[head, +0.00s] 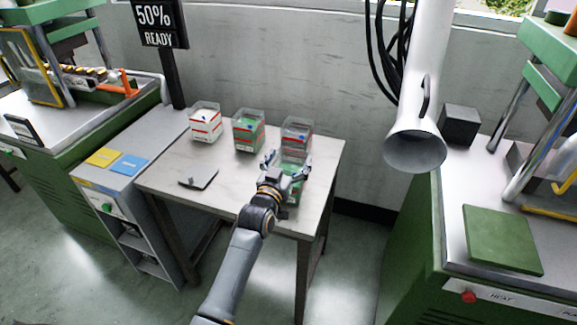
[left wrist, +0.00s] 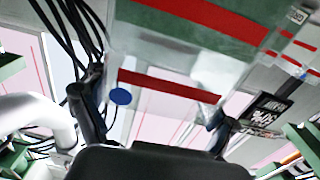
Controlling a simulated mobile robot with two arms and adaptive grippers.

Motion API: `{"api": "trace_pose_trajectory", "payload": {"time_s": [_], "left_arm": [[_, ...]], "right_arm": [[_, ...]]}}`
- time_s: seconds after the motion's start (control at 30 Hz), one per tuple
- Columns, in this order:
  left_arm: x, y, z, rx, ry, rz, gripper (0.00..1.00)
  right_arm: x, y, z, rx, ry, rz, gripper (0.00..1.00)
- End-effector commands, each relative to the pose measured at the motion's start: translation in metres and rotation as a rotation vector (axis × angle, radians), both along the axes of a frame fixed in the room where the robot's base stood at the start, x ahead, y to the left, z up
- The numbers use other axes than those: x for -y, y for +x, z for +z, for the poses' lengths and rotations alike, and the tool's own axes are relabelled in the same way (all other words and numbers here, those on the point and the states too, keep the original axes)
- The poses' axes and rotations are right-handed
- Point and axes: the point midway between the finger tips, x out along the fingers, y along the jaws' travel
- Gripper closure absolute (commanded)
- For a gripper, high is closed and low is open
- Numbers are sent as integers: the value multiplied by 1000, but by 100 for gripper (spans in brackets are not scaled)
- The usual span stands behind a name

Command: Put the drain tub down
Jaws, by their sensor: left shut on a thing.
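My left gripper (head: 286,162) is shut on a clear tub (head: 291,186), which I take as the drain tub. Its green part shows below and beside the fingers in the head view. In the left wrist view the tub (left wrist: 170,78) fills the space between the fingers, upside down, with red bands and a green area. The tub is at the right front part of the worktable (head: 225,170); the arm hides much of it, and I cannot tell whether its base touches the top. My right gripper is out of view.
Three clear tubs stand along the table's back: one with white contents (head: 206,123), one green (head: 249,133), one greyish (head: 297,136) just behind my gripper. A dark flat plate (head: 198,177) lies at the left. A white extraction hood (head: 416,145) hangs at the right.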

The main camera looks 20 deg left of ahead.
Motion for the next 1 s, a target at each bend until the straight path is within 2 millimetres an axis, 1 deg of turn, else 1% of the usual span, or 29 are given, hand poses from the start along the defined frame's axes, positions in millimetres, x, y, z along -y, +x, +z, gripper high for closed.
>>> {"api": "trace_pose_trajectory", "payload": {"time_s": [0.03,0.13,0.5,0.53,0.6,0.93,1.0], "left_arm": [[-1,-1,-8,-2,3,1,77],[-2,0,-18,0,3,1,77],[-2,-1,-23,2,2,2,77],[-2,-1,-25,-3,2,2,12],[-2,-1,-24,-3,2,2,0],[-2,-1,-24,-3,1,2,0],[-2,-1,-21,-2,1,2,0]], "right_arm": [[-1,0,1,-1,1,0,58],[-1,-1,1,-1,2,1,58],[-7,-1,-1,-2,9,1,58],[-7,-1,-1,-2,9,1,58],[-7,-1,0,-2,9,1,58],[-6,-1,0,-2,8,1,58],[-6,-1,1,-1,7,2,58]]}}
